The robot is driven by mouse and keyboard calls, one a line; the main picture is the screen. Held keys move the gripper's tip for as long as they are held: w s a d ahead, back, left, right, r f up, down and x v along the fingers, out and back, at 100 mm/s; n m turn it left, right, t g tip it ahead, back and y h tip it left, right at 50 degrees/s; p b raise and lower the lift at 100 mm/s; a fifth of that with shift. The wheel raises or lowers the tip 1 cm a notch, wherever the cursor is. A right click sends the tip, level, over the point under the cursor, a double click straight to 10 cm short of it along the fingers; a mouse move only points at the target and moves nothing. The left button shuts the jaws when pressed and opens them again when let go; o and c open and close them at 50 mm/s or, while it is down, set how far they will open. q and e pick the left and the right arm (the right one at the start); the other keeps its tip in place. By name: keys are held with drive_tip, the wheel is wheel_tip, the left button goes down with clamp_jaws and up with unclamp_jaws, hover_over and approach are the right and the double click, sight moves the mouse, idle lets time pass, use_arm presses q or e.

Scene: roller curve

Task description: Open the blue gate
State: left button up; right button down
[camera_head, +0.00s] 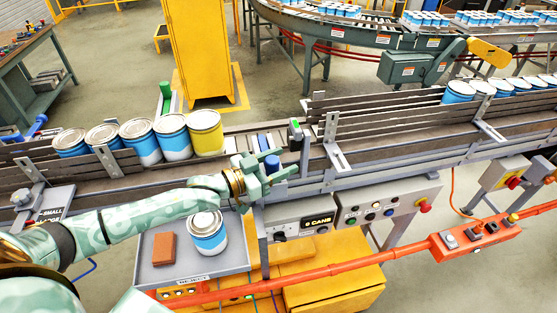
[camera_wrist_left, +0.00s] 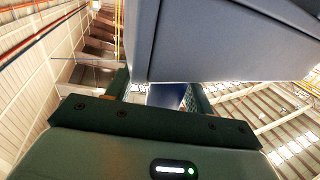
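The blue gate shows as a small blue upright piece (camera_head: 272,164) at the near side of the conveyor, with blue bars (camera_head: 265,140) across the belt behind it. My left gripper (camera_head: 268,174) is at this blue piece, with its fingers on either side. In the left wrist view a blue part (camera_wrist_left: 165,96) shows between the fingers, with a gap on one side, so the gripper looks open. Whether a finger touches it I cannot tell. A large grey-blue surface (camera_wrist_left: 225,40) hides much of that view. My right gripper is not in view.
A reject tray (camera_head: 160,273) below holds a can (camera_head: 207,236) and a brown block (camera_head: 164,248). A metal bracket (camera_head: 333,140) and guide rails stand to the right.

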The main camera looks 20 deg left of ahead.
use_arm(q)
drive_tip(key=shift+r, duration=0.1)
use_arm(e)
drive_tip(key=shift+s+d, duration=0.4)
use_arm(q)
drive_tip(key=b+v, duration=0.1)
drive_tip(key=v, duration=1.5)
drive_tip(key=shift+s, duration=0.2)
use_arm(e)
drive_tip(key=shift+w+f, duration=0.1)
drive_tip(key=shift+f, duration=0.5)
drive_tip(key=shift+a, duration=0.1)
